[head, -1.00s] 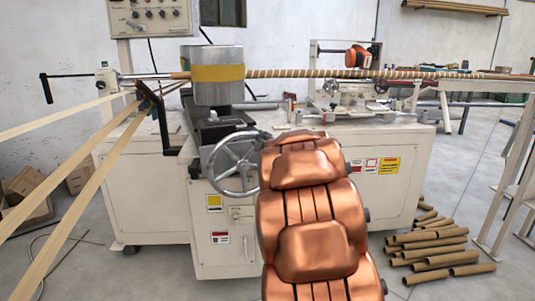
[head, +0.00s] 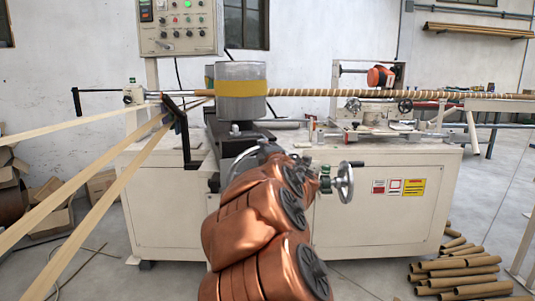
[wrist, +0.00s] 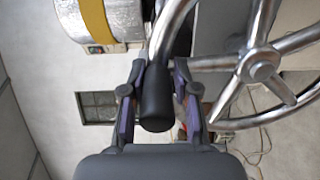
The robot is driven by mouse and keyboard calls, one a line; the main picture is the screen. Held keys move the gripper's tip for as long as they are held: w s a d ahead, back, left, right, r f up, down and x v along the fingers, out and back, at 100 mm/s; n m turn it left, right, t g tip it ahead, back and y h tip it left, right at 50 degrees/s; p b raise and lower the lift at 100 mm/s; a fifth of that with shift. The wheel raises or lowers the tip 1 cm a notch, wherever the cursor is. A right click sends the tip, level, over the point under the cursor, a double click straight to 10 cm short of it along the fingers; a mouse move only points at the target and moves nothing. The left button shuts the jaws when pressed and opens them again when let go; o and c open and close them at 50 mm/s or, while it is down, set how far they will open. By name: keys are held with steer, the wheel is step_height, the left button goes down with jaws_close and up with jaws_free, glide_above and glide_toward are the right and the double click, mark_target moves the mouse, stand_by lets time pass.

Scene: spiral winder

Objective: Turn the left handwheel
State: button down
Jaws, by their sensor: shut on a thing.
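The left handwheel (wrist: 262,66) fills the upper right of the wrist view, a bright metal wheel with a hub, spokes and a curved rim. Its black handle (wrist: 155,108) stands between the two fingers of my gripper (wrist: 157,80). My gripper is shut on this handle, one finger at each side. In the head view my copper-coloured arm covers most of the left handwheel, and I cannot clearly tell gripper from rim there.
A second handwheel (head: 345,182) stands edge-on just right of my arm. A metal drum with a yellow band (head: 241,90) sits above on the cream machine (head: 375,225). Paper strips (head: 85,185) slant across the left. Cardboard tubes (head: 465,275) lie on the floor at right.

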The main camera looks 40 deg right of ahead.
steer(key=shift+w+a+r, duration=0.15)
steer(key=shift+a+r, duration=0.2)
steer(key=shift+r, duration=0.3)
steer(key=c, duration=1.1)
jaws_free()
steer(key=shift+f, duration=0.1)
steer(key=shift+o, duration=0.7)
steer(key=shift+d+f, duration=0.2)
steer(key=shift+f, duration=0.1)
steer(key=shift+s, duration=0.2)
steer(key=shift+v, duration=5.95)
